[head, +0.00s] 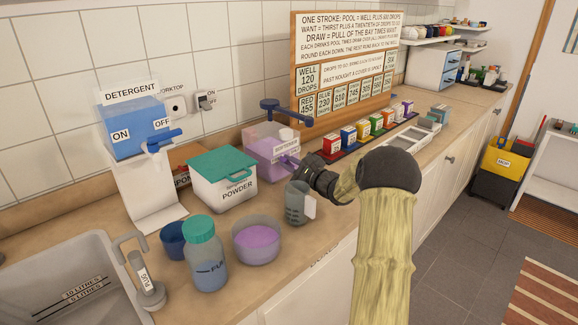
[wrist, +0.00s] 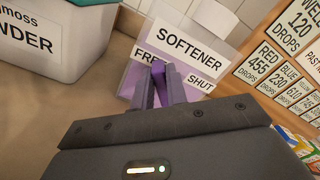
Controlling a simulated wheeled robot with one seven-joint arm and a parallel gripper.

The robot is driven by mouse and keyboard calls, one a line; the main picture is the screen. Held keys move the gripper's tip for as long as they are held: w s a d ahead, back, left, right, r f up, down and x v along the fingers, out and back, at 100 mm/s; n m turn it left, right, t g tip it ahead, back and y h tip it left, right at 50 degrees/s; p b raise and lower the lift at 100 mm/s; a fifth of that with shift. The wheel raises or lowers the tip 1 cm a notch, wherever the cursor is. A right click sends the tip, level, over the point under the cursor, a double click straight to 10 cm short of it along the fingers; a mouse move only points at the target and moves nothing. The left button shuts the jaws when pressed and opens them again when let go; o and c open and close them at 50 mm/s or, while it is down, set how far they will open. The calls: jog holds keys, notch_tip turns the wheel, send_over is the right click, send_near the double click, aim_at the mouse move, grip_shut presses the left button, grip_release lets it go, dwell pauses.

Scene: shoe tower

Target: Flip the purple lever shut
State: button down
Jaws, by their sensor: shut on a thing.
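The softener dispenser (head: 268,142) is a see-through purple box on the worktop against the tiled wall. Its label plate (wrist: 185,52) fills the middle of the wrist view, with FREE on the left and SHUT on the right. The purple lever (wrist: 158,78) stands on its front, between the two words and partly over the end of FREE. My gripper (wrist: 160,84) is shut on the lever, one finger on each side. In the head view the lever (head: 290,162) shows just beyond my wrist, and my fingertips are hard to make out.
A white POWDER tub (head: 222,185) with a green lid stands left of the dispenser. A purple-filled bowl (head: 256,240) and a blue bottle (head: 206,262) stand in front. Coloured boxes (head: 365,128) line the worktop to the right, below a written board (head: 345,60).

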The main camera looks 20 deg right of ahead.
jog(key=c, duration=1.4)
grip_release()
jog(key=b+v, duration=0.1)
jog(key=v, duration=1.6)
jog(key=shift+s, duration=0.15)
jog(key=shift+d, duration=0.1)
